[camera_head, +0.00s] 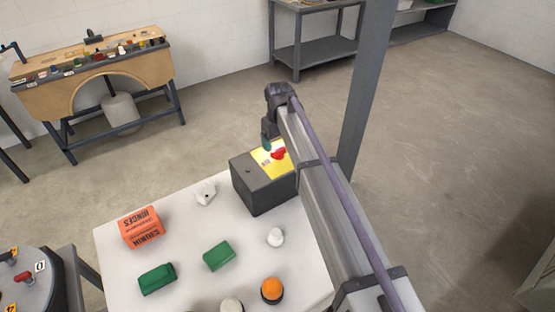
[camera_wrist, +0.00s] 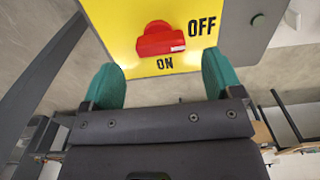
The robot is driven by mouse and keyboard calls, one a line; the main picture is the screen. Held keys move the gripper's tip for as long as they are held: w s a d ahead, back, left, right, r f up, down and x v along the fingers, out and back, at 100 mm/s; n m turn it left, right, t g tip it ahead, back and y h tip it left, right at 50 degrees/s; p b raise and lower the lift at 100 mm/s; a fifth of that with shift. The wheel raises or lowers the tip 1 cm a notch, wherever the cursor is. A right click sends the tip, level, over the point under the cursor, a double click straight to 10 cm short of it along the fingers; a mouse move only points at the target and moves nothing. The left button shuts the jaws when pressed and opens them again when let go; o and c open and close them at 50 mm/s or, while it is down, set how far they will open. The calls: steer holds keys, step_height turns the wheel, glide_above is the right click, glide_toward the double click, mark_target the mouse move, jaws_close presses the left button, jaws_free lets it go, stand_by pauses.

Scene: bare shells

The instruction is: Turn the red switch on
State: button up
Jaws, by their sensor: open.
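The red switch (camera_head: 278,153) is a knob on the yellow panel (camera_head: 268,169) of a dark grey box (camera_head: 264,196) at the table's far right corner. In the wrist view the red switch (camera_wrist: 158,39) has a white mark at its right end, on the side towards the printed OFF. ON is printed below it. My gripper (camera_head: 267,143) is over the box, close to the switch. In the wrist view the green fingers of my gripper (camera_wrist: 161,80) are apart, with nothing between them. The switch lies just beyond the fingertips, between their lines. I cannot tell whether they touch the panel.
The white table (camera_head: 190,270) also holds an orange box (camera_head: 141,228), two green blocks (camera_head: 157,279), (camera_head: 217,256), an orange-topped button (camera_head: 271,290) and small white pieces (camera_head: 275,237). A grey post (camera_head: 368,85) stands behind my arm. A wooden workbench (camera_head: 95,75) is at the back left.

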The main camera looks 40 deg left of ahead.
mark_target(279, 149)
step_height(279, 149, down, 4)
steer(key=shift+f+b, duration=0.2)
steer(key=shift+b, duration=1.05)
steer(key=shift+r, duration=0.1)
steer(key=shift+r, duration=0.1)
steer(key=shift+c, duration=0.4)
steer(key=c, duration=0.8)
steer(key=shift+c, duration=0.2)
